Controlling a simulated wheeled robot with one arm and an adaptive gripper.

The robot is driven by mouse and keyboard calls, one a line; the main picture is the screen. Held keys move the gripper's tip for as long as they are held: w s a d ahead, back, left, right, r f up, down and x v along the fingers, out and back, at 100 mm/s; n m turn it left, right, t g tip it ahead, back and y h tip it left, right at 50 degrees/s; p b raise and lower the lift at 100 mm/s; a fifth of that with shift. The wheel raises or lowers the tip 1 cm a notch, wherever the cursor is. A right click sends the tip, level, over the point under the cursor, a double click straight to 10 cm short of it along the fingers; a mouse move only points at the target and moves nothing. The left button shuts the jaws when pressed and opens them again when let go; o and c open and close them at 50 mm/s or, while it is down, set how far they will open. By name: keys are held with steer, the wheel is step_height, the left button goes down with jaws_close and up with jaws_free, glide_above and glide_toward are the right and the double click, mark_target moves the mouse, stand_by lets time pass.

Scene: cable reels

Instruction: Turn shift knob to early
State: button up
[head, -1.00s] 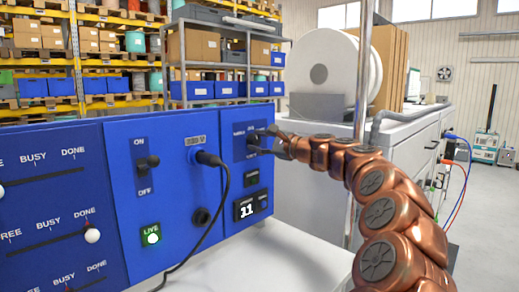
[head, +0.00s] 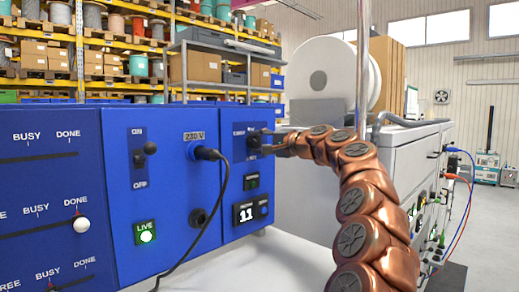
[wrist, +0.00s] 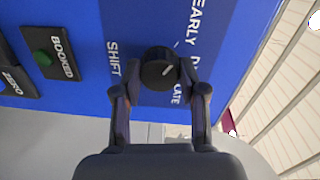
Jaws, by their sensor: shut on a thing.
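The shift knob (wrist: 158,72) is a round black knob on the blue panel, labelled SHIFT, with EARLY, a partly covered word beginning with D, and LATE around it. Its white mark slants to the upper right in the wrist view, roughly towards the D word. My gripper (wrist: 160,88) has a finger on each side of the knob and is shut on it. In the head view my gripper (head: 272,143) reaches the panel from the right. The knob (head: 254,140) is small there and partly hidden by the fingers.
Near the knob are a BOOKED button (wrist: 43,58) and a ZERO button (wrist: 12,80). In the head view, a black cable (head: 224,190) hangs from the 230 V socket.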

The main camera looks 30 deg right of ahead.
stand_by(0.4)
steer(key=o, duration=1.1)
steer(key=shift+o, duration=0.2)
steer(key=v, duration=1.2)
